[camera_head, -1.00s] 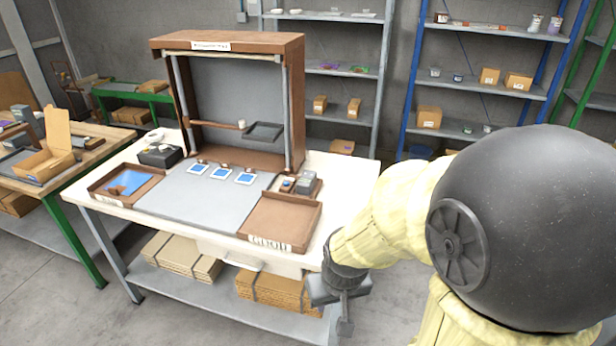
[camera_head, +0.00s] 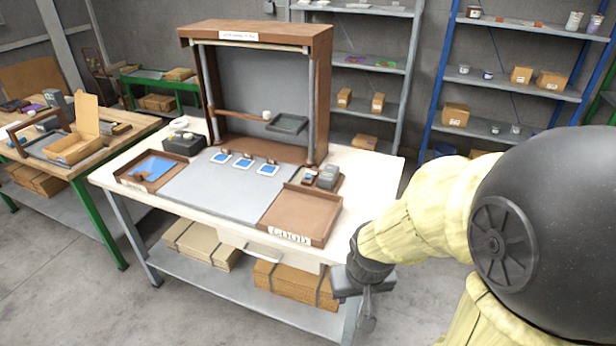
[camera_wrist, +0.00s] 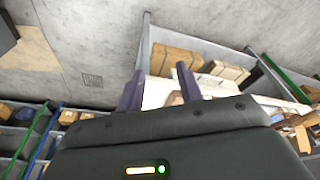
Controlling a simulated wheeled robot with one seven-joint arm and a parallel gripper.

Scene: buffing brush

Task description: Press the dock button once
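A small brown dock (camera_head: 335,188) stands at the right rear of the workbench, just behind the brown tray marked GOOD (camera_head: 300,215). It carries a grey block (camera_head: 328,176) and a small dark piece with a blue face (camera_head: 308,177). A distinct button is too small to make out. My gripper (camera_head: 366,302) hangs low beside the bench's front right corner, below the top and well apart from the dock. In the wrist view my gripper (camera_wrist: 160,86) has its two fingers apart with nothing held between them.
The workbench top (camera_head: 372,168) has a brown upright frame (camera_head: 320,90), a grey mat (camera_head: 215,195), three blue-white cards, a left tray with a blue piece and a black box (camera_head: 184,143). Shelving (camera_head: 440,80) stands behind.

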